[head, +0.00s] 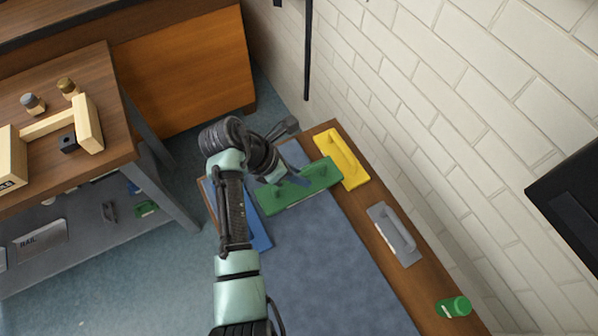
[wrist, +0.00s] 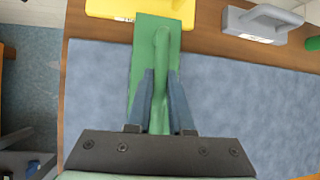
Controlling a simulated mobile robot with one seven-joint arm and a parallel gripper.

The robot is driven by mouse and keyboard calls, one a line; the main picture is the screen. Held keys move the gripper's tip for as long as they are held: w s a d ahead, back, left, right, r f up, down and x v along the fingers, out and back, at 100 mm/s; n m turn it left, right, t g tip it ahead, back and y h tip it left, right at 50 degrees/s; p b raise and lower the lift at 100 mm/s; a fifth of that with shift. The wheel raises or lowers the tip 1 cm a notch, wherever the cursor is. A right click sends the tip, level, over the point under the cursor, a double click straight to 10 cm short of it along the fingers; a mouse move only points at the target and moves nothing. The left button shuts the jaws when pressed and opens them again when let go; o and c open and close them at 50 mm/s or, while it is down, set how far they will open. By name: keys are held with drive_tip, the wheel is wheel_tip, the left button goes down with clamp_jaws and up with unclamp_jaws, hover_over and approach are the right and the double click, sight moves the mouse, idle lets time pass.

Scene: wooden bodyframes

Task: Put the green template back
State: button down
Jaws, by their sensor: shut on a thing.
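The green template (head: 322,178) is a flat plate with a raised handle. My gripper (head: 294,180) is shut on that handle. In the wrist view the two blue-grey fingers (wrist: 161,90) sit on either side of the green handle, and the plate (wrist: 142,60) points away from me. The template is over the far end of the blue-grey mat, its far end close to the yellow template (head: 333,146) on the wooden strip. I cannot tell whether it rests on the mat or hangs just above it.
A blue template (head: 257,230) lies at the mat's left edge, partly behind my arm. The mat's middle (head: 325,265) is clear. A wooden workbench (head: 70,145) stands left.

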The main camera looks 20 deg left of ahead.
drive_tip(key=c, duration=0.8)
unclamp_jaws()
drive_tip(key=shift+r, duration=0.15)
drive_tip(key=p+v, duration=0.1)
drive_tip(key=v, duration=1.1)
drive_tip(key=shift+r, duration=0.25)
